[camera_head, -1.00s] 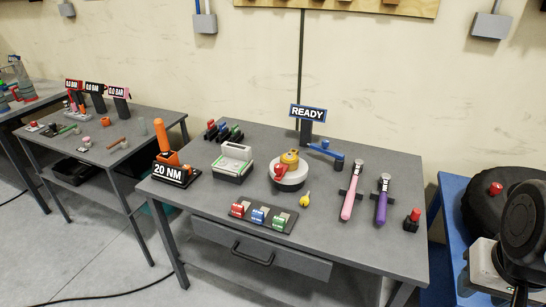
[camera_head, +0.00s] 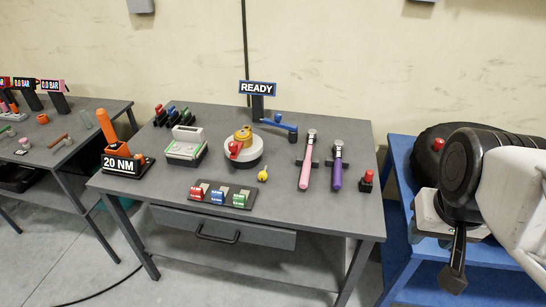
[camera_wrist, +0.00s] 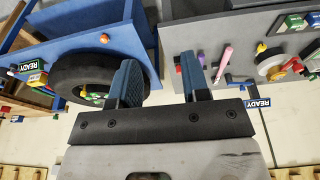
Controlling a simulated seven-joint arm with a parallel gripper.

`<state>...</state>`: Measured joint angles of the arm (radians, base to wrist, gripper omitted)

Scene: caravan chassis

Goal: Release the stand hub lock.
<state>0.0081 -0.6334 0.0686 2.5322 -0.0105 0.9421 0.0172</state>
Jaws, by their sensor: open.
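A round white stand (camera_head: 246,161) is on the grey workbench, with a yellow-orange hub (camera_head: 243,137) on top and a red part (camera_head: 235,149) at its front left. The "READY" sign (camera_head: 258,88) stands behind it, and a blue lever (camera_head: 280,125) reaches out behind right. Which part is the lock is not clear. In the wrist view, the stand's hub (camera_wrist: 262,48) shows small at the far right. My gripper (camera_wrist: 160,82) is open with nothing between its fingers, well away from the stand, over by the blue table side.
A blue table (camera_head: 402,160) at right bears a black tyre (camera_head: 430,140).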

